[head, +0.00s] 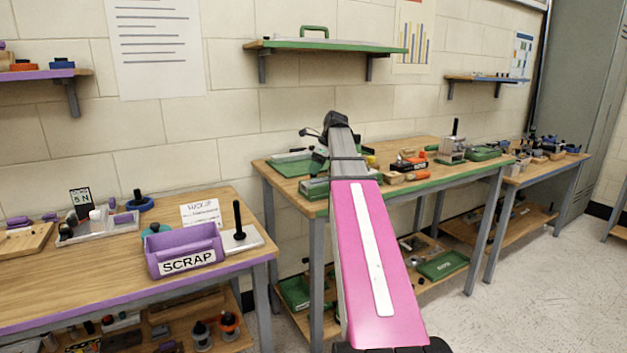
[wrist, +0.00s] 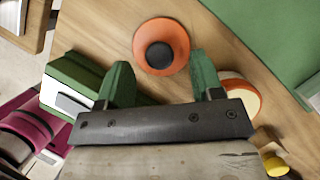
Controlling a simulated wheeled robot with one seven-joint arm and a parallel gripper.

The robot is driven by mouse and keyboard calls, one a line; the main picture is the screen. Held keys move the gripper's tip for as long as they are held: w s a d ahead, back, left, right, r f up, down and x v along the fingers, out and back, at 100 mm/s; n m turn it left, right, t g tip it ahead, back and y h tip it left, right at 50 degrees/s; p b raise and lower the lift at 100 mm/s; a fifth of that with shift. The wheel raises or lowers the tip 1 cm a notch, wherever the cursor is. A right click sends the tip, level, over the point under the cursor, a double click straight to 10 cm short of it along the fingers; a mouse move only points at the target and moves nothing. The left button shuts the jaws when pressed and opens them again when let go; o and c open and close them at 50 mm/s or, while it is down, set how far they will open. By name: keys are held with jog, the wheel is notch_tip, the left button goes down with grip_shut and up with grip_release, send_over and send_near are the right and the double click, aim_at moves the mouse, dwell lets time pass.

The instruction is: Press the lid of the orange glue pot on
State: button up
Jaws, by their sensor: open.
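In the wrist view a round orange pot (wrist: 179,41) with a dark round top (wrist: 160,55) at its centre stands on the wooden bench top, seen from above. I cannot tell how far the lid is seated. My gripper (wrist: 162,78) is open, with its two green fingers apart and nothing between them. The pot shows just beyond the fingertips, roughly centred between them, and appears apart from them. In the head view my gripper (head: 318,160) is small, over the left part of the green-edged bench; the pot cannot be made out there.
An orange-and-white round thing (wrist: 242,96) lies close by the right finger. A green box with a white label (wrist: 70,90) is beside the left finger. A green panel (wrist: 270,35) lies at upper right. The purple SCRAP bin (head: 186,250) stands on the left bench.

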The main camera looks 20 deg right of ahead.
jog(key=x, duration=0.2)
jog(key=shift+a+f, duration=0.15)
jog(key=shift+f, duration=0.05)
jog(key=c, duration=1)
jog(key=shift+o, duration=0.2)
notch_tip(320, 180, up, 5)
jog(key=shift+w+f, duration=0.1)
jog(key=shift+f, duration=0.1)
jog(key=s+a+r, duration=0.6)
jog(key=s+a, duration=0.1)
jog(key=a, duration=0.2)
jog(key=w+d+m+t+h, duration=0.1)
jog(key=w+d+m, duration=0.35)
jog(key=d, duration=0.55)
jog(key=w+d+m+t+h, duration=0.1)
jog(key=w+d+m, duration=0.3)
jog(key=d, duration=0.5)
jog(key=shift+w+d+f+n, duration=0.1)
jog(key=shift+f+n, duration=0.1)
jog(key=shift+f, duration=0.35)
jog(key=shift+w+a+f+n, duration=0.1)
jog(key=shift+f+n, duration=0.15)
jog(key=shift+f, duration=0.35)
jog(key=shift+w+d+f+n, duration=0.1)
jog(key=shift+f+n, duration=0.1)
jog(key=shift+f, duration=0.35)
